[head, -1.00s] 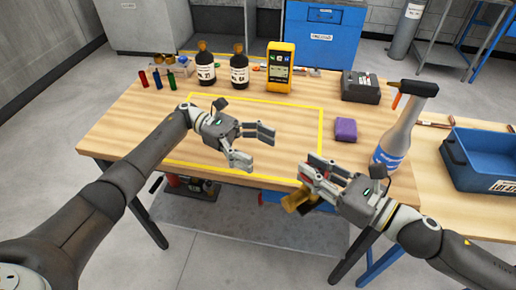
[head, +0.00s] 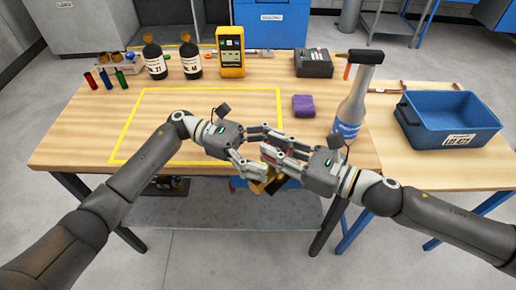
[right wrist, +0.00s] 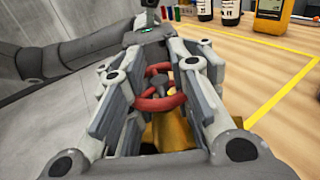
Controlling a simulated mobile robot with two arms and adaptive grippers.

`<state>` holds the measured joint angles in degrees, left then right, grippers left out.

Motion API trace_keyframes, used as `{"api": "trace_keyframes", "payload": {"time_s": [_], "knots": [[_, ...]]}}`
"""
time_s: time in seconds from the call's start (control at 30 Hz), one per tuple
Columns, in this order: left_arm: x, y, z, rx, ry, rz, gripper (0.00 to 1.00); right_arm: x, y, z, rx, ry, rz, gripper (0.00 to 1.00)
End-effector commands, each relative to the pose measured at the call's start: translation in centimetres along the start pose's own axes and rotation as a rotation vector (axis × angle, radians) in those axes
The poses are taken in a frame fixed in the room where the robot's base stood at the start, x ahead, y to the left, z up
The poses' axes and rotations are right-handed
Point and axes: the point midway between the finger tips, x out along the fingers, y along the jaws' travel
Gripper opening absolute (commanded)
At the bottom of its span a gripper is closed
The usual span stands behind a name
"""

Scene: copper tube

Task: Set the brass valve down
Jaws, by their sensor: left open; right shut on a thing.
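The brass valve (head: 259,187) is in my right gripper (head: 272,158), off the table's front edge and partly hidden by fingers in the head view. In the right wrist view its red ring-shaped handle (right wrist: 161,103) and brass body (right wrist: 174,132) show between the finger pads. My left gripper (head: 272,153) is open, its fingers pointing right and overlapping those of my right gripper around the valve. I cannot tell whether the left fingers touch it. A yellow outlined area (head: 138,90) lies on the wooden table (head: 75,137).
Two dark bottles (head: 154,60), a yellow meter (head: 231,52) and small coloured tubes (head: 105,77) stand at the back. A blue bin (head: 450,122) is on the side table. The outlined area looks clear.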

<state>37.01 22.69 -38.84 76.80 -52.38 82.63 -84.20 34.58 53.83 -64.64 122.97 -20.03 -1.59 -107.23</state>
Motion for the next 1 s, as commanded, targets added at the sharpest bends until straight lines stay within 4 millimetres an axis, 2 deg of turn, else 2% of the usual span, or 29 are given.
{"api": "trace_keyframes", "payload": {"time_s": [0.2,0.23,0.77,0.8,0.93,1.0], "knots": [[0.03,-0.01,0.01,0.000,0.000,0.000,0.79,0.03,0.02,0.22,-0.002,-0.004,0.001,0.00],[0.03,0.00,0.01,0.000,0.000,0.000,0.76,0.03,0.02,0.23,-0.002,-0.004,0.001,0.00],[-0.03,0.02,0.01,0.000,0.000,0.001,0.08,0.03,0.04,0.23,-0.002,-0.004,0.002,0.00],[-0.02,0.06,0.24,0.003,-0.003,0.001,0.06,0.03,0.04,0.24,-0.002,-0.004,0.002,0.22],[-0.03,0.07,0.21,0.002,-0.003,0.002,0.06,0.03,0.06,0.22,-0.003,-0.004,0.002,0.39],[-0.03,0.08,0.19,0.001,-0.003,0.002,0.06,0.03,0.08,0.20,-0.003,-0.003,0.003,0.41]]}}
